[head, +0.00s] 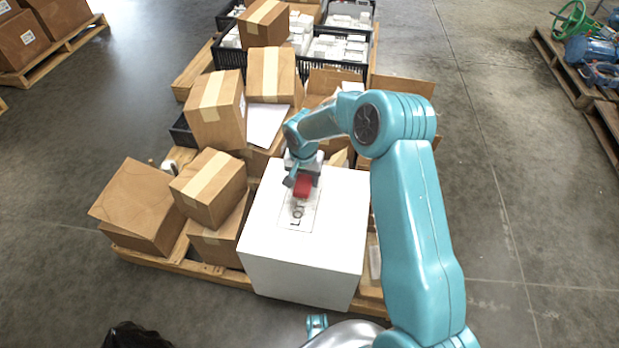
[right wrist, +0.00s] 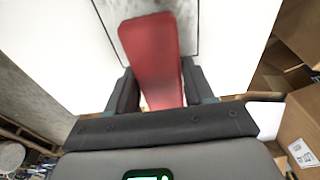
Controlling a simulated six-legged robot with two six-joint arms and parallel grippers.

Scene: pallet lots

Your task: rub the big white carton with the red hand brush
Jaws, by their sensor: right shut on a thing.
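The big white carton (head: 305,258) stands at the front of a loaded pallet. Its top bears a printed label panel with dark letters, partly hidden by my gripper. My right gripper (head: 303,178) is over the carton's top and is shut on the red hand brush (head: 302,187). In the right wrist view the red brush (right wrist: 152,60) sits between the two dark fingers, with the white carton top (right wrist: 228,45) and a grey smudged patch (right wrist: 150,10) inside the panel's outline beyond it. I cannot tell whether the brush touches the carton. My left gripper is not in view.
Brown cartons (head: 208,187) crowd the pallet (head: 190,266) left of and behind the white carton. Black crates (head: 338,50) with white boxes stand at the back. Another pallet with blue machines (head: 590,50) is at the far right. The floor (head: 520,200) to the right is clear.

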